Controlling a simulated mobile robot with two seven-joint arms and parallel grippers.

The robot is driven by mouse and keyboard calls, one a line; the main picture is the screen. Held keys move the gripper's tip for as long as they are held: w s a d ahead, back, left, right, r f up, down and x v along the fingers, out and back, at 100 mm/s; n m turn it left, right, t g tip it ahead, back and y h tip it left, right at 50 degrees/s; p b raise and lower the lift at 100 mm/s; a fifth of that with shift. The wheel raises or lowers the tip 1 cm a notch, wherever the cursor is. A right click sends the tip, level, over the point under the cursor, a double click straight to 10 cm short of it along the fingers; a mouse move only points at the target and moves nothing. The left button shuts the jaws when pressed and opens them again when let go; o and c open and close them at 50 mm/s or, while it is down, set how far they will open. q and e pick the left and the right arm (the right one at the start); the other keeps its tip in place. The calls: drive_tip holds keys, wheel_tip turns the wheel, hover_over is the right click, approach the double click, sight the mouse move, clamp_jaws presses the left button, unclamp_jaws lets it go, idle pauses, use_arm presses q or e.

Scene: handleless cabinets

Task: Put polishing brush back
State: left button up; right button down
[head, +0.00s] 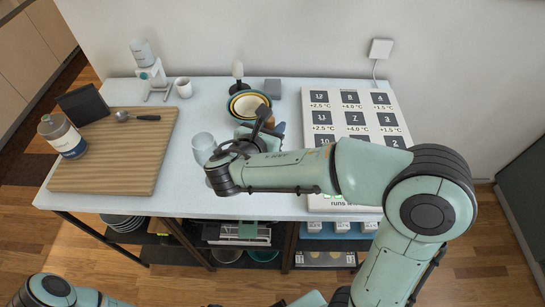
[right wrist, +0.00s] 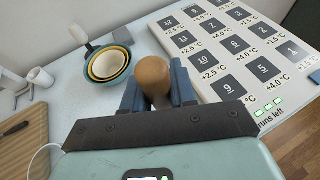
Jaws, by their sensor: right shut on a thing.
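Nested bowls (head: 236,103) stand left of the gripper, with a grey block (head: 272,85) behind. A large panel of dark labelled tiles (head: 393,102) lies right. A wooden board (head: 120,165) with a jar (head: 62,137) is at left.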

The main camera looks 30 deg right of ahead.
use_arm(q)
drive_tip(key=shift+s+f+b, duration=0.65)
drive_tip(key=shift+s+f, duration=0.1)
drive_tip(key=shift+f, duration=0.25)
use_arm(e)
wheel_tip(320, 180, down, 10)
drive_tip(key=shift+w+f, duration=0.1)
drive_tip(key=shift+f, duration=0.1)
drive_tip(key=shift+f, duration=0.2)
use_arm(q)
drive_tip(key=shift+s+f, duration=0.1)
drive_tip(key=shift+f, duration=0.05)
use_arm(e)
drive_tip(key=c, duration=0.9)
unclamp_jaws()
drive_tip(key=shift+r, duration=0.35)
use_arm(q)
drive_tip(key=shift+f, duration=0.1)
use_arm(e)
drive_tip(key=v, duration=1.2)
drive_tip(key=shift+f, duration=0.15)
